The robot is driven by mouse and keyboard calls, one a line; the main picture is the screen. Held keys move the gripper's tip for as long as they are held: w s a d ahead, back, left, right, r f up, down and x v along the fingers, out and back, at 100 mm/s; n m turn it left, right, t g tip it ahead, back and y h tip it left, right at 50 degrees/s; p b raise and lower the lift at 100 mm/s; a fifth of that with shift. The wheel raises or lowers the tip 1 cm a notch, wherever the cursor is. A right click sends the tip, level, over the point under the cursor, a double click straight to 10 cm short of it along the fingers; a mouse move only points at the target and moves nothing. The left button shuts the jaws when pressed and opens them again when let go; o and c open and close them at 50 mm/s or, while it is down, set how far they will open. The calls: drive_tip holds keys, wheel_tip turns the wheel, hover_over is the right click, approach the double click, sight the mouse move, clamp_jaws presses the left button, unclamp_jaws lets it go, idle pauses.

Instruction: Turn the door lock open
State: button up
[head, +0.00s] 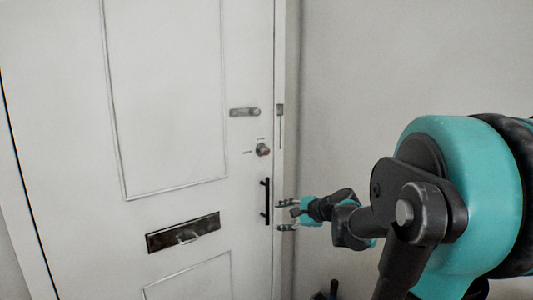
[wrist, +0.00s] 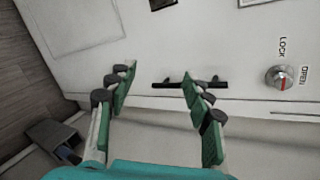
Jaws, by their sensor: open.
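The door lock (head: 263,149) is a round metal knob on the white door (head: 165,120), above the black pull handle (head: 266,201). In the wrist view the lock knob (wrist: 280,77) is at the right, with a red line across it and the words LOCK and OPEN beside it. My gripper (head: 285,215) is open and empty, near the handle and below the lock, apart from the knob. In the wrist view my gripper's green fingers (wrist: 157,78) are spread, with the black handle (wrist: 190,84) beyond them.
A metal latch (head: 244,112) is above the lock. A dark mail slot (head: 183,232) is lower left on the door. The wall (head: 400,60) right of the door is bare. In the wrist view a dark box-like object (wrist: 52,138) is at the lower left on the floor.

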drive_tip(key=w+d+r+m+t+y, duration=0.1)
drive_tip(key=w+d+r+m+t, duration=0.2)
drive_tip(key=w+r+m, duration=0.35)
drive_tip(key=w+d+r+m+t+y, duration=0.1)
drive_tip(key=w+d+r+m+t, duration=0.2)
drive_tip(key=r, duration=0.6)
drive_tip(key=m, duration=0.1)
approach(267, 152)
drive_tip(key=x, duration=1)
drive_tip(key=shift+w+a+r, duration=0.1)
drive_tip(key=shift+c, duration=0.2)
clamp_jaws()
